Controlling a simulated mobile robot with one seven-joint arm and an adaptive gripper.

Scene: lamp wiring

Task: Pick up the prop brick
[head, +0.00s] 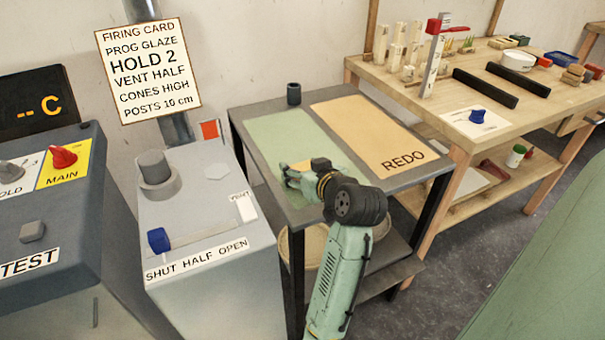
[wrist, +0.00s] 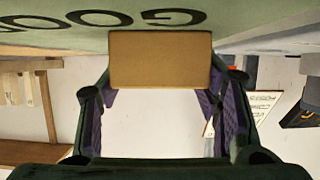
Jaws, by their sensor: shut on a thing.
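The prop brick (wrist: 160,60) is a plain tan block in the wrist view, between the two purple-lined fingers of my gripper (wrist: 161,84). My gripper is shut on it. In the head view my gripper (head: 288,176) is low over the green mat on the grey table, and a tan bit of the brick (head: 299,165) shows beside it; the rest is hidden by my arm. I cannot tell whether the brick touches the mat.
The green mat (head: 283,136) lies beside an orange mat (head: 370,127) marked REDO on the grey table. A dark cup (head: 294,93) stands at its back edge. A grey cabinet (head: 205,210) with a blue slider is close on the left. A wooden bench (head: 440,98) with several parts is right.

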